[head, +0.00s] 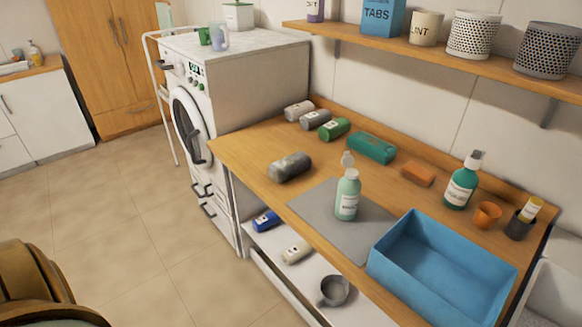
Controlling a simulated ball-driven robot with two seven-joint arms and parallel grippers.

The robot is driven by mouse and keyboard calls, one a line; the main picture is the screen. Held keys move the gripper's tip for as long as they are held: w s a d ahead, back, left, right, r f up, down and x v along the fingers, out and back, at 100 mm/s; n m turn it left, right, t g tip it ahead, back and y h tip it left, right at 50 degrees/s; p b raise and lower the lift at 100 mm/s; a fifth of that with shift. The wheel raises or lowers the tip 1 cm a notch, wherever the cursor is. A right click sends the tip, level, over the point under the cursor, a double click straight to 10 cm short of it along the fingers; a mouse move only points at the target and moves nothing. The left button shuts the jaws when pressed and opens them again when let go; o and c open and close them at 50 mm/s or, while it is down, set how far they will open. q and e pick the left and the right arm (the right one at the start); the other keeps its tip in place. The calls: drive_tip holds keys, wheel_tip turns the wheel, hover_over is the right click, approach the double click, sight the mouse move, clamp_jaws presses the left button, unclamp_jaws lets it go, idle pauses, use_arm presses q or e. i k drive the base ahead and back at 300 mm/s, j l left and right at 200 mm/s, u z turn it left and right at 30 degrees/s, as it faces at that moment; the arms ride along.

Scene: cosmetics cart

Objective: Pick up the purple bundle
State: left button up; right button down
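No bundle that is plainly purple shows in the head view. A dark blue rolled bundle with a white label (266,220) lies on the white lower shelf under the counter, at its left end. A cream bundle (296,250) lies beside it. Neither of my grippers is in view.
A blue open bin (480,301) fills the counter's front right. A teal case (371,147), orange block (417,174) and green bottle (461,182) stand behind. A wall shelf (420,48) overhangs.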

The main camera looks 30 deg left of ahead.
sight(285, 169)
drive_tip(key=z, duration=1.35)
drive_tip(key=u, duration=2.45)
drive_tip(key=i+j+z, duration=0.1)
drive_tip(key=z, duration=1.4)
drive_tip(key=j+z, duration=0.35)
drive_tip(key=k+j+z, duration=0.1)
drive_tip(key=j+z, duration=0.2)
drive_tip(key=j, duration=0.2)
drive_tip(key=k+j+z, duration=0.15)
drive_tip(key=j+z, duration=0.2)
drive_tip(key=k+j+z, duration=0.15)
drive_tip(key=j+z, duration=0.2)
drive_tip(key=k+j+z, duration=0.35)
drive_tip(key=i+j, duration=0.1)
